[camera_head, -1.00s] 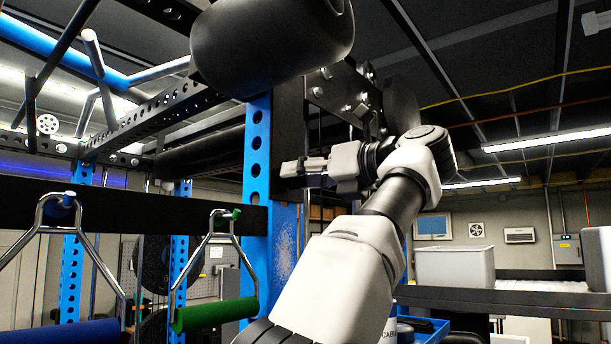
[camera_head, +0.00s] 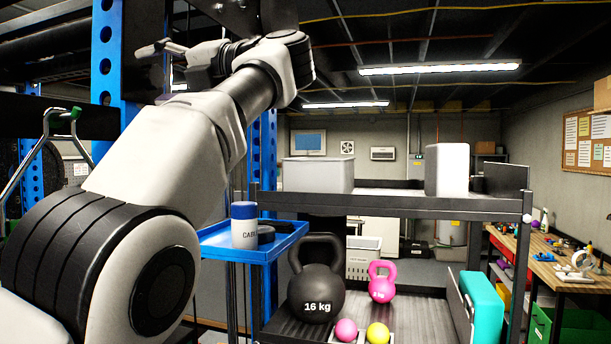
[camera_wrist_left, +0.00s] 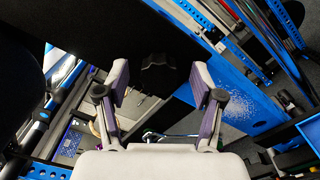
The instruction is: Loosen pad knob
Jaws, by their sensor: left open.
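My left gripper (camera_head: 150,49) is at the upper left of the head view, beside a blue perforated rack upright (camera_head: 105,70). In the left wrist view the gripper (camera_wrist_left: 158,88) is open, with its two fingers spread wide and nothing held. A dark, faceted round knob (camera_wrist_left: 158,75) shows between and beyond the fingertips. It looks like the pad knob, but it is hard to make out against a large black part (camera_wrist_left: 110,30). I cannot tell whether a finger touches it. The knob is not clear in the head view. My right gripper is not in view.
A blue tray (camera_head: 265,250) with a white, blue-lidded container (camera_head: 244,226) is below my left arm. A dark shelf (camera_head: 390,205) holds a grey bin (camera_head: 318,175), with kettlebells (camera_head: 317,290) on the lower level. A workbench (camera_head: 570,265) stands at the right.

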